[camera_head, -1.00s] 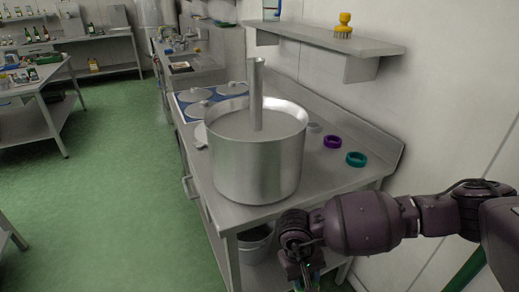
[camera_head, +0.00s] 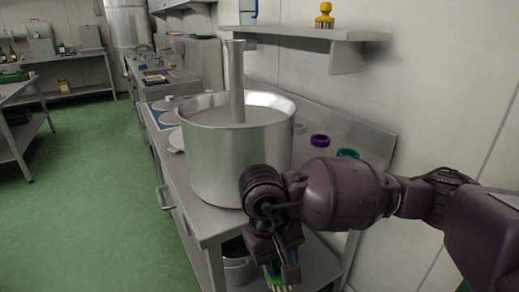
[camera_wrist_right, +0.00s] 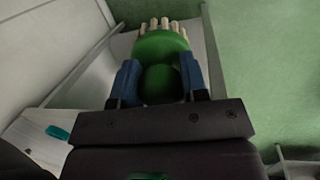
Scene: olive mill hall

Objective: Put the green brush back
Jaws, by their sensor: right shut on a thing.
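The green brush (camera_wrist_right: 162,50) shows in the right wrist view, with a round green body and a row of pale bristles at its far end. My right gripper (camera_wrist_right: 160,83) is shut on it, with blue fingers on both sides of the green knob. In the head view my right gripper (camera_head: 278,272) hangs at the lower middle, in front of the steel table, below its top; only a little green shows between the fingers. A yellow brush (camera_head: 325,16) stands upright on the wall shelf (camera_head: 290,32). My left gripper is not in view.
A large steel pot (camera_head: 222,165) with an upright pipe in it stands on the steel table (camera_head: 211,222). A purple ring (camera_head: 320,140) and a teal ring (camera_head: 347,154) lie behind my arm. A bucket (camera_head: 238,268) sits below.

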